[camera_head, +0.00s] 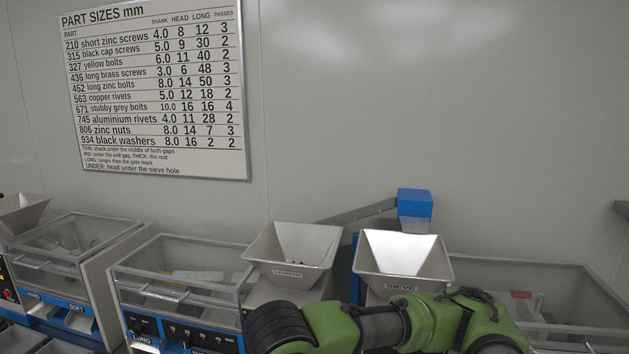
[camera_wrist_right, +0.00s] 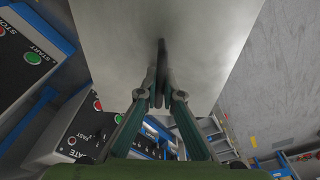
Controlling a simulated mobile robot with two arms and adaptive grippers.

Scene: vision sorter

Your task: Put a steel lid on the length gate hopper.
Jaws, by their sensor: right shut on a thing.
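The length gate hopper (camera_head: 292,252) is a pale metal funnel labelled LENGTH in the head view. Its top is open, and a few small dark parts lie inside. In the right wrist view my right gripper (camera_wrist_right: 159,88) is shut on the dark upright handle of a flat grey steel lid (camera_wrist_right: 215,45). The lid fills the top middle of that view. The head view shows my green right arm running leftward along the bottom, in front of both hoppers. Its gripper and the lid are not visible there. My left gripper is in neither view.
The sieve hopper (camera_head: 403,258) stands just right of the length hopper. A blue box (camera_head: 414,204) on a chute rises behind it. Clear-walled bins (camera_head: 183,265) stand left and right. A part sizes chart (camera_head: 155,90) hangs on the wall. The space above the hoppers is clear.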

